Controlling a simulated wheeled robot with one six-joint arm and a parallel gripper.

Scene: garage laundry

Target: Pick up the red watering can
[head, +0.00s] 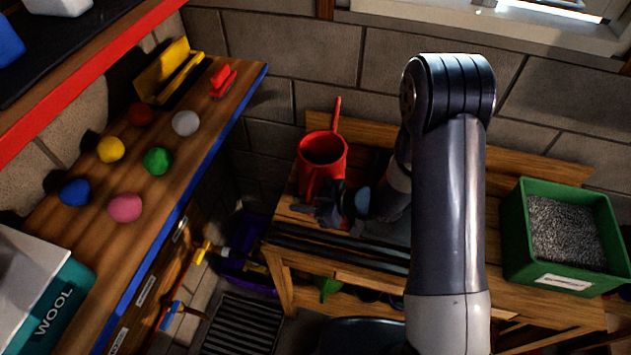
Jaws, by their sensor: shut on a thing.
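The red watering can (309,153) is at the left end of the wooden bench, near the block wall. It looks upright, with its dark opening facing up and a long red spout pointing to the back. My gripper (318,205) is at the can's near side, shut on a red part there that looks like its handle. The fingertips are small and dark in this view. I cannot tell whether the can's base touches the bench.
A green crate of grey gravel (565,228) stands on the bench (288,258) at right. A wooden shelf (190,165) with several coloured balls and a teal wool box (62,305) runs along the left. A purple bin (238,262) is below, beside a dark floor grate (240,325).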

